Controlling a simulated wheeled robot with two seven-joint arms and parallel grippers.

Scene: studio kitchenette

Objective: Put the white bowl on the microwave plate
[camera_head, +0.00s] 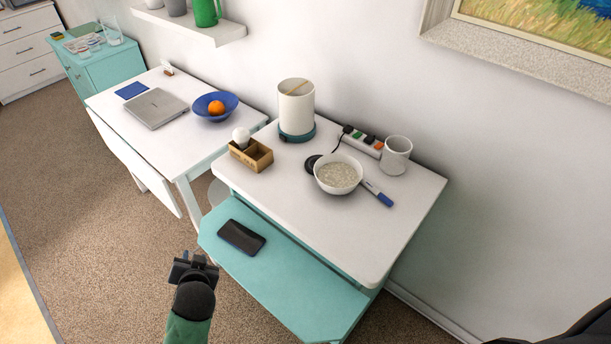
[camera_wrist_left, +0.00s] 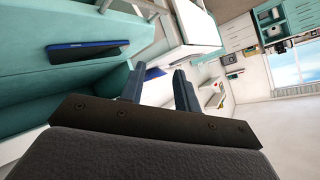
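The white bowl (camera_head: 338,174), with pale grainy contents, stands upright on the white top of the small cabinet (camera_head: 400,225). No microwave or microwave plate can be made out in either view. My left gripper (camera_head: 194,262) is in front of the cabinet's teal lower shelf, well away from the bowl. In the left wrist view its two fingers (camera_wrist_left: 160,85) stand apart with nothing between them. My right gripper is not in view.
Around the bowl are a pen (camera_head: 378,194), a mug (camera_head: 396,155), a power strip (camera_head: 362,141), a canister (camera_head: 296,110) and a wooden box (camera_head: 251,154). A dark phone (camera_head: 241,237) lies on the teal shelf. The cabinet top's front right is clear. A laptop table (camera_head: 180,140) stands left.

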